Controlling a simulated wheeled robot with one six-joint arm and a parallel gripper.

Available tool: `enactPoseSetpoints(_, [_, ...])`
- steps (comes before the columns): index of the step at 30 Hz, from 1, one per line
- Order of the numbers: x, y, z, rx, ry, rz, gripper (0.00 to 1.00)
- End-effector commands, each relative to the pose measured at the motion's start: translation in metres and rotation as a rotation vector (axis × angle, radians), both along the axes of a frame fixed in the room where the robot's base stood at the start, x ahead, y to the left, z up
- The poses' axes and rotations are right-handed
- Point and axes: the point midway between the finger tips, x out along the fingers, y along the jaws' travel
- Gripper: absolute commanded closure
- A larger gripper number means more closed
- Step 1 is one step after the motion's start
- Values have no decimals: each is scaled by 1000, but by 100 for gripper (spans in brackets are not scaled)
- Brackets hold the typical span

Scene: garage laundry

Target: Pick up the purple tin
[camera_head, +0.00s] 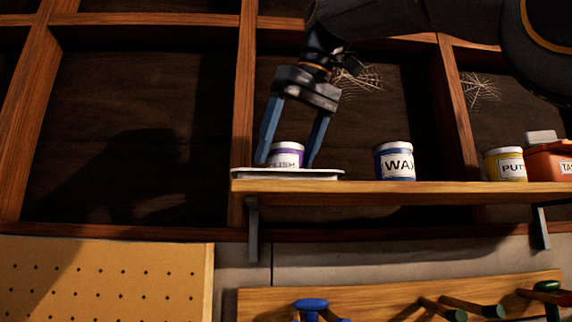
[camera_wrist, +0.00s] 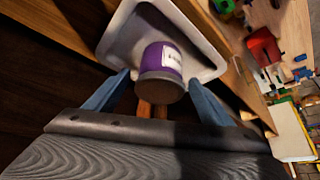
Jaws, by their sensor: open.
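The purple tin (camera_head: 286,155) with a white label and pale lid stands on a white tray (camera_head: 330,174) at the left end of the wooden shelf. In the wrist view the tin (camera_wrist: 158,62) shows with its purple side and label, the tray (camera_wrist: 112,40) around it. My gripper (camera_head: 285,162) is open, pointing down, with one blue finger on either side of the tin in the head view. In the wrist view the fingers (camera_wrist: 155,88) also lie left and right of the tin, with gaps showing. Contact cannot be told.
A blue wax tin (camera_head: 394,161), a yellow putty tin (camera_head: 505,164) and an orange box (camera_head: 550,163) stand further right on the shelf (camera_head: 420,190). Wooden studs (camera_head: 243,90) rise behind. A pegboard (camera_head: 100,280) and a rack with tools (camera_head: 400,300) lie below.

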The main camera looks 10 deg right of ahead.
Motion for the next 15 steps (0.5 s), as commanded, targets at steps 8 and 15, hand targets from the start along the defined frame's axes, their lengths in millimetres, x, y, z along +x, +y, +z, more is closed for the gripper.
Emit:
enactPoseSetpoints(8, [5,3,-12,0,-1,2,25])
enactPoseSetpoints(15, [5,3,-11,0,-1,1,42])
